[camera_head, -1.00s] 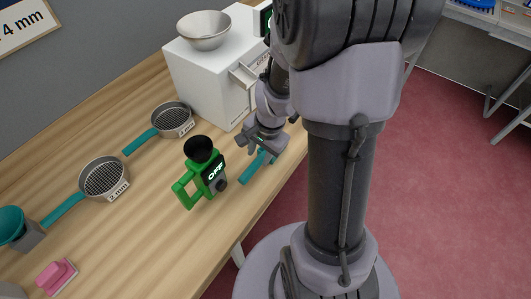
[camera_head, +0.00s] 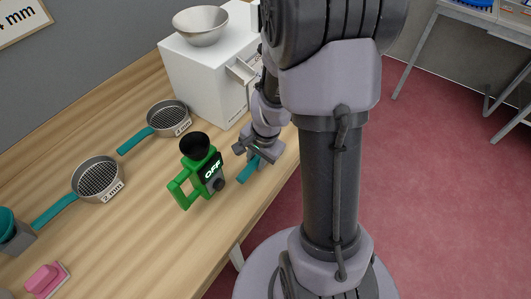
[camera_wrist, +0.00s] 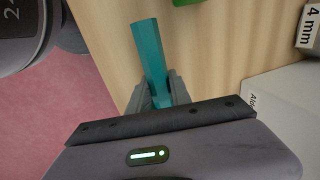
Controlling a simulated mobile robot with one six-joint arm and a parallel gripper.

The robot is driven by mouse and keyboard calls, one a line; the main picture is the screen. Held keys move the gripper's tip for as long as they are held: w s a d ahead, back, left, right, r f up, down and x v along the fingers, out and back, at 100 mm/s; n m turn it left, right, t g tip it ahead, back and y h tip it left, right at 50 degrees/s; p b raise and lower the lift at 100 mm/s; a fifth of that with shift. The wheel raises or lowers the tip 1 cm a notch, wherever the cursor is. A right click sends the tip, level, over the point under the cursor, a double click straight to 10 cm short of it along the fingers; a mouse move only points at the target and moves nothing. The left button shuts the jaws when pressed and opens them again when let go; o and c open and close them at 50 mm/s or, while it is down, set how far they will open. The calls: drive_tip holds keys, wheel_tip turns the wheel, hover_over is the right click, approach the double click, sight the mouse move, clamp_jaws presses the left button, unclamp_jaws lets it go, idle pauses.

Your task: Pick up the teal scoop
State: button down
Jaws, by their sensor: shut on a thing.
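The teal scoop (camera_head: 249,170) is at the table's right edge, beside the green device. In the head view only part of its teal handle shows below my gripper (camera_head: 251,156). In the wrist view the teal handle (camera_wrist: 149,52) sticks out between the two fingers of my gripper (camera_wrist: 164,88), which are shut on it. The rest of the scoop is hidden behind the gripper body. I cannot tell whether the scoop touches the table.
A green device (camera_head: 200,172) reading OFF, with a black cup on top, stands just left of my gripper. A white machine (camera_head: 205,85) with a metal bowl (camera_head: 201,27) is behind it. Two teal-handled sieves (camera_head: 97,180) (camera_head: 168,117) and a pink block (camera_head: 45,279) lie further left.

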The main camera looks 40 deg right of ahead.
sight(255, 157)
wheel_tip(255, 157, up, 4)
drive_tip(key=shift+f+p, duration=0.15)
drive_tip(key=shift+p, duration=1)
drive_tip(key=s+d+r, duration=0.1)
drive_tip(key=s+d, duration=1)
drive_tip(key=shift+s+r, duration=0.15)
drive_tip(key=shift+s, duration=0.1)
drive_tip(key=shift+d, duration=0.1)
drive_tip(key=c, duration=1.7)
unclamp_jaws()
drive_tip(key=shift+c, duration=0.2)
clamp_jaws()
